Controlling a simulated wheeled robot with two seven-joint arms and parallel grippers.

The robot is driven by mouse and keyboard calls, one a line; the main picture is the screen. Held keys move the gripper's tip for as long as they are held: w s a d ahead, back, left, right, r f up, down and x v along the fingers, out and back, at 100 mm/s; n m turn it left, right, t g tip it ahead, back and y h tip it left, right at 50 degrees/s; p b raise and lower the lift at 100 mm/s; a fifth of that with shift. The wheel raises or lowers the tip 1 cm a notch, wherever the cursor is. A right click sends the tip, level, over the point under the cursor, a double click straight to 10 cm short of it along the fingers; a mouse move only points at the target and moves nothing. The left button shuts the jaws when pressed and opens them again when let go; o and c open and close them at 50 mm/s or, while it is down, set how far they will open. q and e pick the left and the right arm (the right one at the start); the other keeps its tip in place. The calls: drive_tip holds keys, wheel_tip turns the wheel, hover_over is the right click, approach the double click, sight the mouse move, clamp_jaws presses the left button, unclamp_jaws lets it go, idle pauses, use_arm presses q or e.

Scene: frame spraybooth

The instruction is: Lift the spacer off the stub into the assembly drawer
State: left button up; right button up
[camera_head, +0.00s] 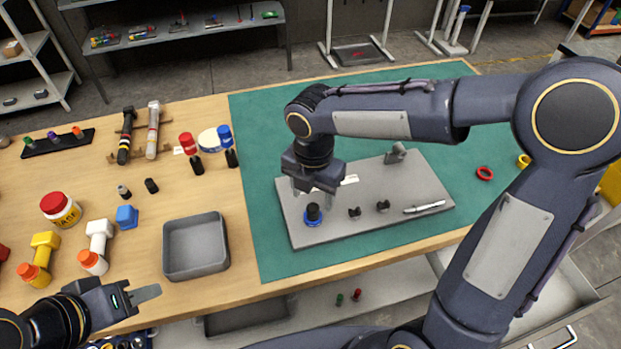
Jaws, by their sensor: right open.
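A blue ring-shaped spacer (311,221) sits low around an upright black stub (313,209) at the front left of a grey plate (345,223). My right gripper (313,199) is open, pointing down just above and around the stub, with its fingers apart; I cannot tell whether they touch the spacer. My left gripper (146,294) is at the lower left, in front of the table, away from the spacer; its jaw opening does not show clearly. An open pale drawer (549,279) is at the lower right, partly hidden by my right arm. I cannot read which drawer is the assembly one.
Small black clamps (383,205), a silver pen-like tool (424,207) and a grey bracket (396,154) are on the plate. A red ring (485,173) lies on the green mat (270,130). A grey tray (196,247), bottles and tools crowd the wooden table at left.

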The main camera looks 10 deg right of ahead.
sight(313, 207)
drive_tip(key=shift+f, duration=3.2)
drive_tip(key=c, duration=1.1)
drive_tip(key=shift+o, duration=0.2)
drive_tip(key=shift+r+p, duration=2.9)
drive_tip(key=shift+r, duration=0.45)
